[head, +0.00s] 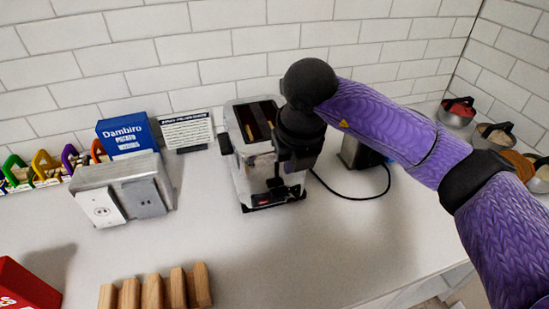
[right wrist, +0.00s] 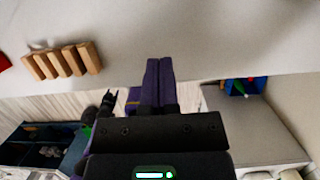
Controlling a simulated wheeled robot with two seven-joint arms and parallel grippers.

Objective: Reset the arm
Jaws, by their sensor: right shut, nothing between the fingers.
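My right arm (head: 385,120) is purple with black joints and reaches in from the right over the white counter (head: 350,245). Its black wrist and right gripper (head: 285,172) are in front of the right part of a silver toaster (head: 240,165), hiding some of it. I cannot tell from the head view whether they touch it. In the right wrist view the two purple fingers of the right gripper (right wrist: 158,68) are pressed together with nothing between them.
A silver holder with outlet plates (head: 105,205), a blue Dambiro box (head: 125,137) and a small sign (head: 187,132) stand left of the toaster. Wooden blocks (head: 155,293) and a red box (head: 22,285) are at the front. Bowls (head: 458,112) stand at the right. Mid-counter is clear.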

